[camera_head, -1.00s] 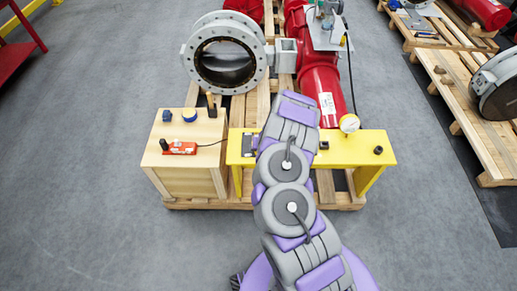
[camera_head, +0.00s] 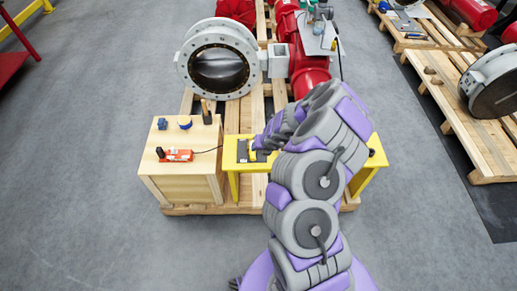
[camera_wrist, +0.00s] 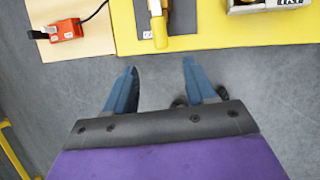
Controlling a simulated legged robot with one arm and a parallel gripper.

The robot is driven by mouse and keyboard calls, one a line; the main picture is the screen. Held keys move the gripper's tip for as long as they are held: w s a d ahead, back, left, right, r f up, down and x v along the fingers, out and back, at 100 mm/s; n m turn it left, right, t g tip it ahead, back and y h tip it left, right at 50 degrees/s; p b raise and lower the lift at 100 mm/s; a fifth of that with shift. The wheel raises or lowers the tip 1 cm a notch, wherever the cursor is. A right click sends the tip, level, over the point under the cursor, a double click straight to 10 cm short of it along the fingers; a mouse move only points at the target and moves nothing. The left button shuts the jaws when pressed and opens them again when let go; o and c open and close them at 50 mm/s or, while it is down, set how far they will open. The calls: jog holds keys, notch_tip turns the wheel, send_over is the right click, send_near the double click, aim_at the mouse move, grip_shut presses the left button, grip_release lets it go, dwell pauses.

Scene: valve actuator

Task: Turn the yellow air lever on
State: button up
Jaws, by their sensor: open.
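The yellow lever (camera_wrist: 159,32) shows at the top of the wrist view, on a grey plate (camera_wrist: 143,22) fixed to the yellow bench (camera_wrist: 215,28). The lever's handle points down in that picture, towards my gripper. My gripper (camera_wrist: 160,66) is open and empty, its two blue fingers apart. The fingertips lie below the lever in the picture, short of the bench edge, with floor showing between them. In the head view the yellow bench (camera_head: 247,188) is partly hidden by my arm, and the lever is small beside my arm's end.
A wooden box (camera_head: 180,188) left of the bench carries a red device (camera_head: 177,155) with a black cable, a blue knob (camera_head: 184,122) and other small parts. A large grey flanged valve (camera_head: 219,62) and red actuator (camera_head: 308,75) stand behind. Grey floor is clear in front.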

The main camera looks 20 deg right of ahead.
jog(key=shift+p+v, duration=0.35)
jog(key=shift+v, duration=1.55)
